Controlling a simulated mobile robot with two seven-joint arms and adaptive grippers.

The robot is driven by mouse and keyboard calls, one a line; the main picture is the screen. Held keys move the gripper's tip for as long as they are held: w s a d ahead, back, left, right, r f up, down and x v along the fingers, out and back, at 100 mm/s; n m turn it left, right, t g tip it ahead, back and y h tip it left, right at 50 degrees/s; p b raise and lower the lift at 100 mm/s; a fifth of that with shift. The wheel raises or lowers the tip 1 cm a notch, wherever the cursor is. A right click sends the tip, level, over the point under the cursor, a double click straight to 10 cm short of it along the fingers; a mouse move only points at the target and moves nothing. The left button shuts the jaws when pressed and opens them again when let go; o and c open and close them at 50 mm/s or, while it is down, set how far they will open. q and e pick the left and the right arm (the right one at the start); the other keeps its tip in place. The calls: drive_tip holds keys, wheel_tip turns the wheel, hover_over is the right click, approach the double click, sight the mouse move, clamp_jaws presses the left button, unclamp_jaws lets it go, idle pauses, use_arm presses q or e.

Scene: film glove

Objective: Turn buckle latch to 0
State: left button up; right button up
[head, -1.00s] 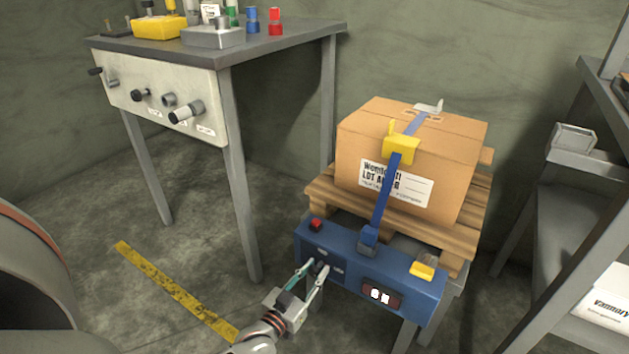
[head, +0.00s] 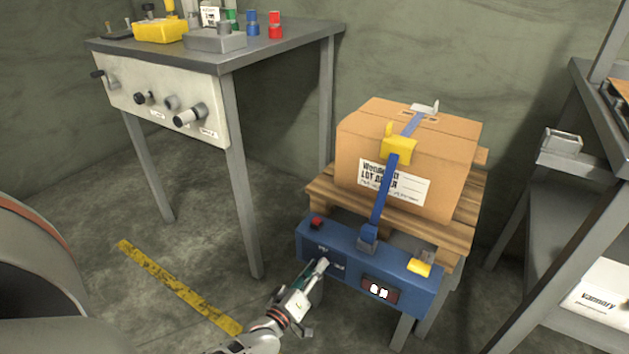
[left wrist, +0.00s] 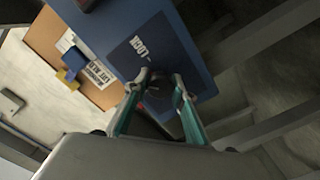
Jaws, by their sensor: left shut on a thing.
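The blue box (head: 405,282) has a dark front panel with small white lettering, and the latch is a dark knob on this panel. In the left wrist view the dark latch knob (left wrist: 156,90) sits between the fingertips, beside a white "LOCK" label (left wrist: 142,50). My left gripper (head: 318,268) is shut on this knob, its fingers on either side of it. In the head view the gripper covers the knob, so its pointer angle cannot be read. My right gripper is not in view.
A blue strap (head: 383,200) with a yellow buckle (head: 397,150) runs over a cardboard box (head: 450,165) on a wooden pallet (head: 325,192). A red button (head: 317,222) and a display (head: 380,290) are on the blue box. A workbench (head: 285,45) stands left, a grey shelf (head: 530,215) right.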

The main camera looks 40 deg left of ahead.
use_arm(q)
drive_tip(key=n, duration=0.5)
drive_tip(key=shift+f+n, duration=0.1)
drive_tip(key=shift+n, duration=0.2)
drive_tip(key=n, duration=0.2)
drive_tip(key=shift+n, duration=0.9)
drive_tip(key=o, duration=1.1)
